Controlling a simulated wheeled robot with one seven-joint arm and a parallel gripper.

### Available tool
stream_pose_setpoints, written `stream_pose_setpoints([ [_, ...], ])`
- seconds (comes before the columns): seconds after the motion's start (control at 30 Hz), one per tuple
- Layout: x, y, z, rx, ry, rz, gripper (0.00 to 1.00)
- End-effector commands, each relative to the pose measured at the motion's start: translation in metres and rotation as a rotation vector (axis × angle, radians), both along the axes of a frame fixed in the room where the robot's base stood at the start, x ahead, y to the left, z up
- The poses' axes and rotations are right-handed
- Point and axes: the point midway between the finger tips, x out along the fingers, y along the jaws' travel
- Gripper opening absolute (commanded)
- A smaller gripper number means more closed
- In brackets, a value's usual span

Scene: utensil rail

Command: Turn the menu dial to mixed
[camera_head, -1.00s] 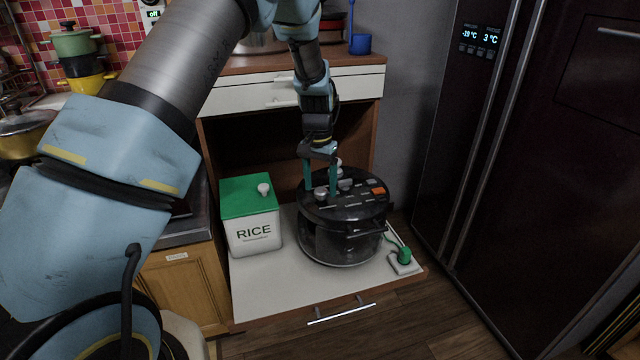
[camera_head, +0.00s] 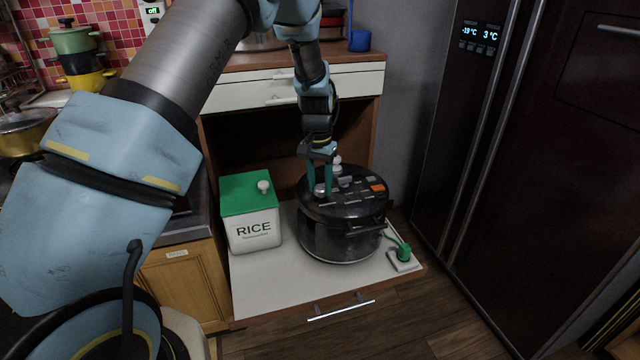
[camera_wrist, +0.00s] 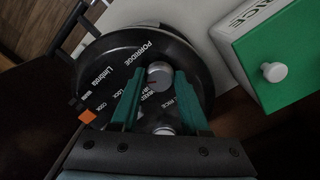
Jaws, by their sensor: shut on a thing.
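The round black cooker (camera_head: 341,237) stands on the pull-out shelf, with dials and buttons on its lid. My gripper (camera_head: 320,191) points down at the lid, its teal fingers shut on the silver menu dial (camera_head: 319,189) at the front left of the lid. In the wrist view, my gripper (camera_wrist: 158,78) has a finger on each side of the menu dial (camera_wrist: 160,73). The printed words PORRIDGE and RICE show near the dial; other labels are partly hidden by the fingers. I cannot tell clearly which setting the dial points to.
A second knob (camera_wrist: 163,130) lies between the fingers, nearer the palm. A white rice box (camera_head: 252,235) with a green lid stands left of the cooker. A green plug (camera_head: 403,253) sits at the right of the shelf (camera_head: 290,290). The dark fridge (camera_head: 540,150) stands further right.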

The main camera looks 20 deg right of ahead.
Motion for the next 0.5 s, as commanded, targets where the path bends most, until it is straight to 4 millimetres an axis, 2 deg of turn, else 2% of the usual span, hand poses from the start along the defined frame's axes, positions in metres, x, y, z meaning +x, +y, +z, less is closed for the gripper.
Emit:
stream_pose_setpoints([
  [0.07,-0.0001,-0.0002,0.0002,0.000,0.000,0.000,0.00],
  [0.5,-0.0002,-0.0003,0.0004,0.000,0.000,0.053,0.00],
])
